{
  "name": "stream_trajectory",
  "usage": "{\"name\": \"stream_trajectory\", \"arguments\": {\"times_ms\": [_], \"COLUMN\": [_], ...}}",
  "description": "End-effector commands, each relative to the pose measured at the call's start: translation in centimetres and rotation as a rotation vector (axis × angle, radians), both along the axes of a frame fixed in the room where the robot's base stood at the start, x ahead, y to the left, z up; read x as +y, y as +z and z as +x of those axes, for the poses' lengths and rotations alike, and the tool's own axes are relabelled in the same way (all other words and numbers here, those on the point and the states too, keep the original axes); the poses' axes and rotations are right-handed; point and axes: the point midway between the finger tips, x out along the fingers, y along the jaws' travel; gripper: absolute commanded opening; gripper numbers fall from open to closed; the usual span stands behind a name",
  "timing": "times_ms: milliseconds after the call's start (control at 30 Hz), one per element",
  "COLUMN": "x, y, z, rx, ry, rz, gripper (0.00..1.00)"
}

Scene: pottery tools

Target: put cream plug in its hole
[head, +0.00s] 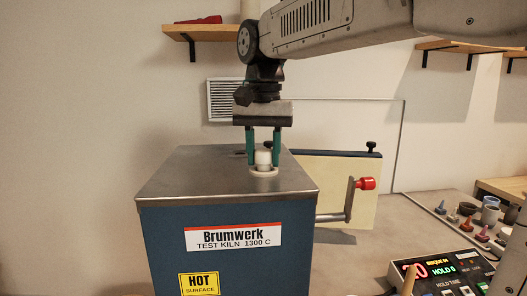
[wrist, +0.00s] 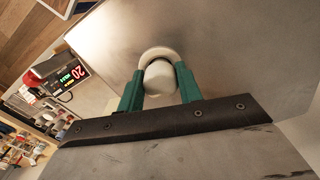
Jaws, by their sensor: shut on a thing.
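The cream plug (head: 263,157) stands upright between the green fingers of my gripper (head: 263,150), right over the pale ring of the hole (head: 264,171) in the kiln's metal top. My gripper points straight down and is shut on the plug. In the wrist view the plug (wrist: 160,78) sits between the fingertips (wrist: 158,88), with the pale ring (wrist: 158,53) curving behind it. The plug's lower end is near or in the ring; I cannot tell how deep it sits.
The blue kiln (head: 225,235) has a flat, mostly clear steel top (head: 190,180). Its cream door (head: 335,190) with a red-knobbed handle (head: 365,184) stands out to the right. A controller box (head: 440,272) and small pottery items (head: 483,232) are on the table at right.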

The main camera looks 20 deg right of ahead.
Motion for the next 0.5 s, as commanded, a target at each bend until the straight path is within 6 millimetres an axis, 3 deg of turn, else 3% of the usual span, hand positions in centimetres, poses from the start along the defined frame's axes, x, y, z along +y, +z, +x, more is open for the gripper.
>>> {"name": "stream_trajectory", "arguments": {"times_ms": [500], "x": [0.00], "y": [-1.05], "z": [0.00], "rx": [0.000], "ry": [0.000], "rz": [0.000], "gripper": [0.12]}}
